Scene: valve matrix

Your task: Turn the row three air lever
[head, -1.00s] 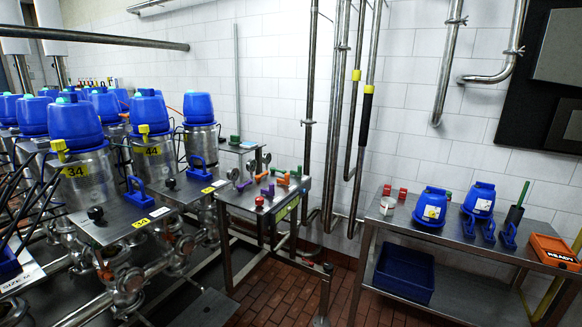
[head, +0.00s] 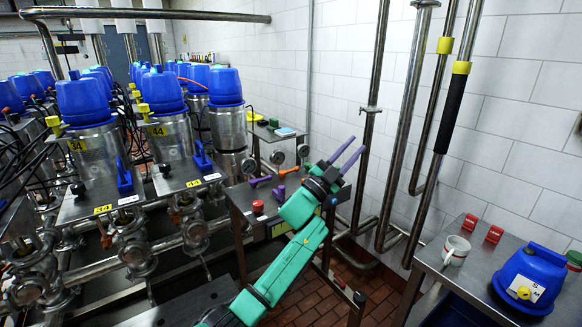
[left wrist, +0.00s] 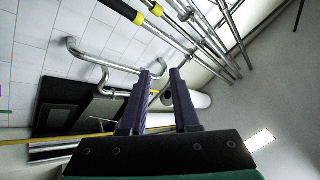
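A small steel table (head: 238,197) in the head view carries coloured levers. A purple lever (head: 260,182) and an orange-and-purple one (head: 288,171) show on its top, with a red knob (head: 257,207) near its front. I cannot tell which lever is the row three air lever; my arm hides part of the table. My left gripper (head: 357,145) is raised above and right of the levers, its purple fingers apart and empty. The left wrist view shows the same open fingers (left wrist: 160,71) against wall and pipes, with no lever between them. My right gripper is not in view.
Blue-topped valves (head: 165,92) and pipework fill the left. Vertical pipes (head: 404,140) stand along the wall behind my gripper. A side table (head: 440,262) at right holds a white mug (head: 455,250), red blocks (head: 482,229) and a blue valve head (head: 530,280).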

